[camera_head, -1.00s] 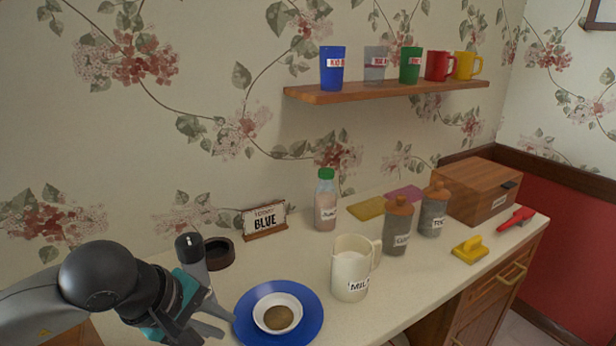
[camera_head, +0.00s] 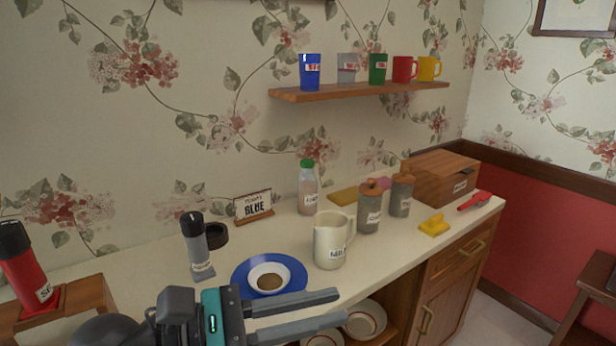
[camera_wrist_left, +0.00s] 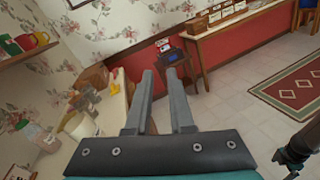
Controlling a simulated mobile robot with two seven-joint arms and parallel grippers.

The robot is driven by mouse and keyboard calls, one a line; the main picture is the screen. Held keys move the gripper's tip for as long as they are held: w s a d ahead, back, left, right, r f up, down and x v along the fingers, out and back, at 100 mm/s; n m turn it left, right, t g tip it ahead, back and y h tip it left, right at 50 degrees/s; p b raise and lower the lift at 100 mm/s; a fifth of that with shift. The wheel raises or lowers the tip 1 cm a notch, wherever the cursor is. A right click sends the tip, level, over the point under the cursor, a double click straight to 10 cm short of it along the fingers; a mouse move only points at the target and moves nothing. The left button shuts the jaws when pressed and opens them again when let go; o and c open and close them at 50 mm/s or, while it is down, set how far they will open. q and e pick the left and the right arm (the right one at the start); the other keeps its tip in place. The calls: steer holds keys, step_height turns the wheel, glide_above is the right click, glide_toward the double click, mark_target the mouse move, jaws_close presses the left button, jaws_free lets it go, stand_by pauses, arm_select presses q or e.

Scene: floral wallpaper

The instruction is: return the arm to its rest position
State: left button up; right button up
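My left gripper (camera_head: 338,312) reaches in from the bottom left of the head view, in front of the counter (camera_head: 372,276), with its fingers pointing right. Its two fingers are apart with nothing between them. The left wrist view shows the same gripper (camera_wrist_left: 162,95) open and empty, facing the room to the right of the counter.
A red bottle (camera_head: 24,268) stands at left. A wall shelf (camera_head: 350,92) holds cups.

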arm_select(q)
step_height(320, 180, up, 6)
steer(key=w+a+n+t+h, duration=0.2)
steer(key=n+t, duration=0.4)
steer(key=n, duration=0.2)
steer(key=w+a+n+t+y, duration=0.5)
steer(key=a+n+t+y, duration=0.4)
steer(key=n, duration=0.9)
steer(key=a+f+n+g+y, duration=0.3)
steer(key=a+f+n+y, duration=0.25)
steer(key=f+n, duration=0.3)
steer(key=a+f+n+g+y, duration=0.2)
steer(key=a+f+n+y, duration=0.2)
steer(key=f+n+y, duration=0.35)
steer(key=s+d+f+n+g+h, duration=0.3)
steer(key=s+f+n+g, duration=0.8)
steer(key=s+f, duration=0.75)
step_height(320, 180, down, 22)
steer(key=s+r+m+g, duration=0.1)
steer(key=s+m+g, duration=0.1)
steer(key=s, duration=0.1)
steer(key=s+a+f+g, duration=0.1)
steer(key=s+a+f, duration=0.1)
steer(key=s+f, duration=1.2)
steer(key=shift+s+a+f, duration=0.15)
steer(key=shift+s, duration=0.1)
arm_select(e)
steer(key=shift+s+d, duration=0.1)
steer(key=shift+s, duration=0.8)
